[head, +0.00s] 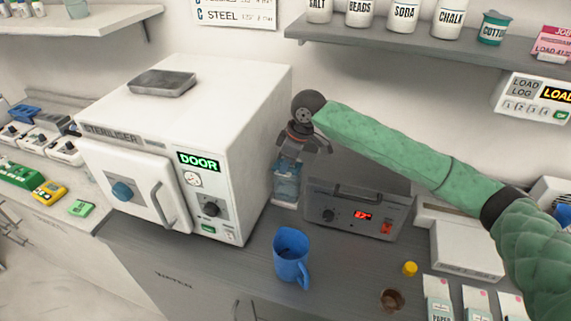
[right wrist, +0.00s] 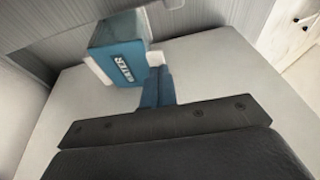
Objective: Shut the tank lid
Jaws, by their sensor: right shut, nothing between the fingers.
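The water tank (head: 286,183) is a small clear blue container standing on the counter against the right side of the steriliser. In the right wrist view the tank (right wrist: 112,36) has a blue front with a "WATER" label and white edges. My right gripper (head: 290,156) is just above the tank in the head view, pointing down, shut and empty. In the right wrist view its closed blue fingertips (right wrist: 157,82) are beside the label; I cannot tell whether they touch the tank. The gripper hides the tank's top in the head view, so the lid's position is unclear. My left gripper is out of view.
The white steriliser (head: 213,100) stands left of the tank, with a grey tray (head: 162,83) on top. A grey device with a red display (head: 355,210) is close on the right. A blue mug (head: 291,257) stands in front. A shelf (head: 400,45) hangs behind.

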